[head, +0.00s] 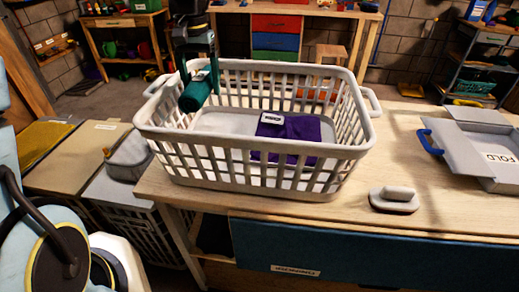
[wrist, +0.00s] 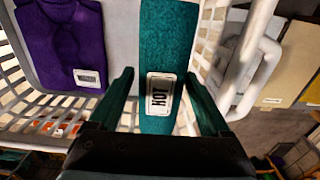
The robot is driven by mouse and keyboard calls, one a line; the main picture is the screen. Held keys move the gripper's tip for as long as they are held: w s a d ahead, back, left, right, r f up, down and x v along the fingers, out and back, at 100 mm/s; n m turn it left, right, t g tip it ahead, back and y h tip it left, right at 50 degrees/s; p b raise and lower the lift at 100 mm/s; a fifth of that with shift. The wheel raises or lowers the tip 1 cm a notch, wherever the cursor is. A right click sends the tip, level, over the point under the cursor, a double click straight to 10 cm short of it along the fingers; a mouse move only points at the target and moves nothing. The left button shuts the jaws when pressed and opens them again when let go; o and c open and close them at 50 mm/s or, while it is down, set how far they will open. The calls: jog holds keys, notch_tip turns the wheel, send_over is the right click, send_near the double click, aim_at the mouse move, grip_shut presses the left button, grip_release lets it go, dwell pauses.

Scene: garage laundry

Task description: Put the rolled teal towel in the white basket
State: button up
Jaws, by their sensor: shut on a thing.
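The rolled teal towel (head: 197,92) is held in my gripper (head: 200,72) at the left part of the white basket (head: 255,163), inside its rim. In the wrist view the towel (wrist: 168,50) runs between the two fingers of my gripper (wrist: 162,88), with a white label reading HOT. The basket's wall also shows in the wrist view (wrist: 30,100). A folded purple cloth (head: 300,130) with a white label lies on the basket floor, to the right of the towel. I cannot tell whether the towel touches the basket floor.
The basket stands on a wooden table (head: 380,150). A grey iron-like object (head: 394,199) sits to its right front. A grey folding board (head: 480,155) marked FOLD lies at the far right.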

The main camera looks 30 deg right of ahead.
jog(key=p, duration=0.1)
send_near(209, 130)
jog(key=s+f, duration=0.1)
jog(key=s, duration=0.1)
jog(key=s+a+f, duration=0.1)
jog(key=f, duration=0.1)
jog(key=s+a+f, duration=0.1)
jog(key=s+f, duration=0.1)
jog(key=shift+s, duration=0.35)
jog(key=shift+f, duration=0.1)
jog(key=shift+f, duration=0.1)
jog(key=o, duration=1.4)
notch_tip(209, 130, up, 12)
jog(key=b, duration=0.2)
jog(key=shift+b, duration=0.35)
